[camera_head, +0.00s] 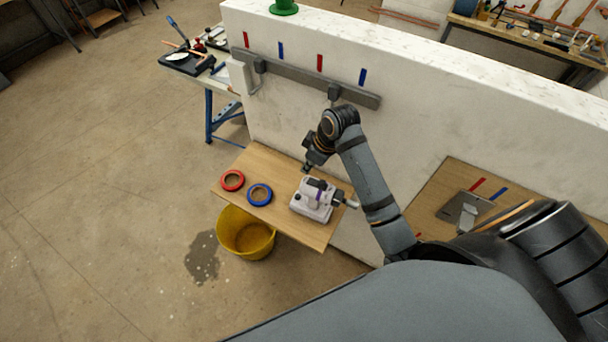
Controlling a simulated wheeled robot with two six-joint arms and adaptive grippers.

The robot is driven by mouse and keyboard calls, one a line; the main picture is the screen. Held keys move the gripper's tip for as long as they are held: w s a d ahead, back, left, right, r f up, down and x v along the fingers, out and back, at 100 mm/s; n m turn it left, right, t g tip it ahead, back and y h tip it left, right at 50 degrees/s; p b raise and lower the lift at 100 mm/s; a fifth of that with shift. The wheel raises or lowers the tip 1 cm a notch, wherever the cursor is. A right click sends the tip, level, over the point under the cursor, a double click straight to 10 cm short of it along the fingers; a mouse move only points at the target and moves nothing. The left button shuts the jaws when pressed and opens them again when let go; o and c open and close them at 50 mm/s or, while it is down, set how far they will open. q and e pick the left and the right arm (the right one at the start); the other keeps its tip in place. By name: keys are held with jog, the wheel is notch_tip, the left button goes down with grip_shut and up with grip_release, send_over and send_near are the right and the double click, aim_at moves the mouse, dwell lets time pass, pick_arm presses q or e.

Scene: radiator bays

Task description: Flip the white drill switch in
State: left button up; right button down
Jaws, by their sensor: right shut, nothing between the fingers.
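The white drill (311,202) sits on a wooden shelf (283,222) against the white wall. It has a dark part on its top and a grey end pointing right. Its switch is too small to make out, so I cannot tell its position. My right gripper (306,170) reaches down from the right, shut and empty, just above and behind the drill's top left. I cannot tell whether its tips touch the drill. My left gripper is not in view.
A red ring (232,180) and a blue ring (259,194) lie left of the drill. A yellow bucket (245,236) stands below the shelf. A grey rail (300,76) with dark sockets runs along the wall above. Another wooden board (432,205) is at the right.

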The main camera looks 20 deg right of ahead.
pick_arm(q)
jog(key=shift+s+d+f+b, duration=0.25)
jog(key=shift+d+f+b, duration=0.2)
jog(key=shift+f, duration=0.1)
pick_arm(e)
jog(key=d+v, duration=0.1)
jog(key=v, duration=0.5)
jog(key=shift+s, duration=0.3)
jog(key=shift+f, duration=0.15)
